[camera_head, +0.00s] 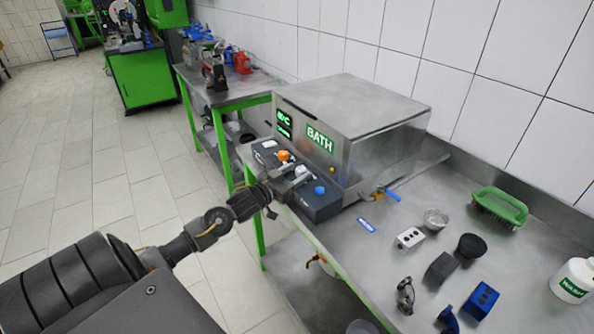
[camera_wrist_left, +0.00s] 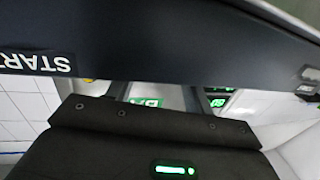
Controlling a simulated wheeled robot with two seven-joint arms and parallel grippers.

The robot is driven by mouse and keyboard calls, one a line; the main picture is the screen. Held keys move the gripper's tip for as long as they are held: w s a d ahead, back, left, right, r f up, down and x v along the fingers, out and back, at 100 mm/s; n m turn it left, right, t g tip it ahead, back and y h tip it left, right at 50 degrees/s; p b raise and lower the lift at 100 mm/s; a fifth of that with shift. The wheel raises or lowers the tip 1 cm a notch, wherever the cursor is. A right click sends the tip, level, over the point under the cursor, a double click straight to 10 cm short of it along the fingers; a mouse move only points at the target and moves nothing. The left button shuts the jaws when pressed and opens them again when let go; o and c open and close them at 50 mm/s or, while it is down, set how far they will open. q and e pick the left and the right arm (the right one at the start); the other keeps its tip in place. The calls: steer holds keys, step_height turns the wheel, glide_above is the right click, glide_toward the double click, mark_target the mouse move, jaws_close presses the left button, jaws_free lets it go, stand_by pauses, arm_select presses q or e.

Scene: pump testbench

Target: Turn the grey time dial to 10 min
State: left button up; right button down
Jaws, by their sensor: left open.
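The steel bath (camera_head: 345,135) has a dark sloped control panel (camera_head: 318,208) along its front. An orange knob (camera_head: 284,155) and a blue button (camera_head: 320,190) stand on the panel. My right gripper is out of view.
A valve with a blue handle (camera_head: 388,194) sticks out at the bath's lower right corner. Several small parts, a green brush (camera_head: 499,207) and a white bottle (camera_head: 574,280) stand on the steel bench to the right. Open floor lies left of the bench.

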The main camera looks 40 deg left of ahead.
arm_select(q)
steer(key=shift+w+d, duration=0.1)
steer(key=shift+w, duration=0.5)
steer(key=c, duration=1)
steer(key=shift+a+m+h, duration=0.2)
steer(key=shift+m+h, duration=0.4)
steer(key=shift+h, duration=0.2)
steer(key=shift+a+m+g+h, duration=0.1)
steer(key=shift+m+g+h, duration=0.25)
steer(key=shift+h, duration=0.35)
steer(key=m+g+h+b, duration=0.1)
steer(key=m+h, duration=0.1)
steer(key=shift+w+f+h+b, duration=0.1)
steer(key=shift+h+b, duration=0.2)
steer(key=shift+h, duration=0.1)
steer(key=shift+m+g+h, duration=0.25)
steer(key=shift+m+h, duration=0.1)
steer(key=shift+h, duration=0.15)
